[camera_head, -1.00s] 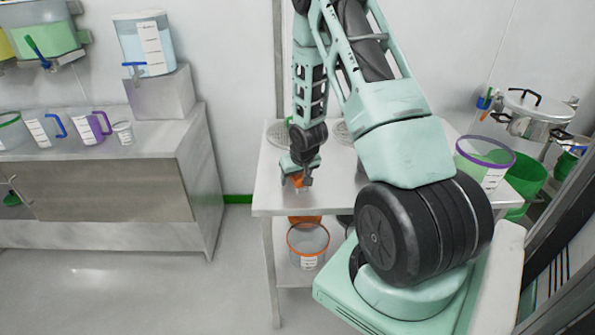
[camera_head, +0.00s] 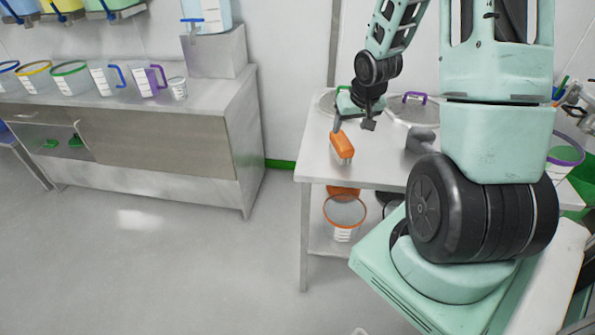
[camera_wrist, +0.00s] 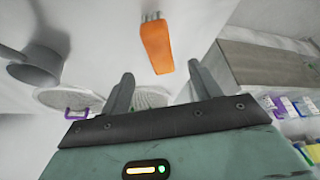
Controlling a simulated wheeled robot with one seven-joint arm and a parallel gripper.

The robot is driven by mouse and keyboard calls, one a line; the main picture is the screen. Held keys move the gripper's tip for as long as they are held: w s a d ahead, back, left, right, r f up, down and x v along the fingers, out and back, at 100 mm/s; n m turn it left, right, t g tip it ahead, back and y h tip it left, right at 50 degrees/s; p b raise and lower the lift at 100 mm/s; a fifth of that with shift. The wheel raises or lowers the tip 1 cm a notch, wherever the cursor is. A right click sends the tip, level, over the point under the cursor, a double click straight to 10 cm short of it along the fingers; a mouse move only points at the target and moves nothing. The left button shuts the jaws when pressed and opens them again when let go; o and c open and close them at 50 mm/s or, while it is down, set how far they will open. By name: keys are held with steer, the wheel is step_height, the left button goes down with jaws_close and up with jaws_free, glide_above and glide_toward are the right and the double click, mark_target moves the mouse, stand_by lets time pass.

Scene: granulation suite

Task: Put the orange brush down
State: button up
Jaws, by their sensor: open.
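The orange brush (camera_head: 342,146) lies on the steel table (camera_head: 312,166) near its left edge. It also shows in the wrist view (camera_wrist: 157,46), ahead of the fingers and apart from them, with pale bristles at one end. My gripper (camera_head: 354,125) is above the table, just behind and above the brush. In the wrist view my gripper (camera_wrist: 160,88) has its two fingers spread wide with nothing between them.
Round sieves with a purple handle (camera_head: 414,97) and a grey scoop-like item (camera_head: 420,140) are on the table. An orange-rimmed bucket (camera_head: 344,215) stands on the lower shelf. A counter with jugs (camera_head: 70,78) is at left. The floor between is clear.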

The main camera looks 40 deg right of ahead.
steer(key=a+r+n+g+y, duration=0.1)
steer(key=a+r+n, duration=0.2)
steer(key=a, duration=1)
steer(key=a+r+n+y, duration=0.1)
steer(key=a+r+n, duration=0.2)
steer(key=a, duration=0.9)
steer(key=s+a+r+n+g, duration=0.1)
steer(key=s+a+r+n, duration=0.1)
steer(key=s+a, duration=0.6)
steer(key=s+a+r+n+g, duration=0.2)
steer(key=s+a+n, duration=0.3)
steer(key=s+a, duration=0.4)
steer(key=shift+s+r+y, duration=0.3)
steer(key=shift+s+r, duration=0.1)
steer(key=shift+s, duration=0.45)
steer(key=shift+o, duration=0.5)
steer(key=shift+w+d, duration=0.1)
steer(key=shift+w, duration=0.05)
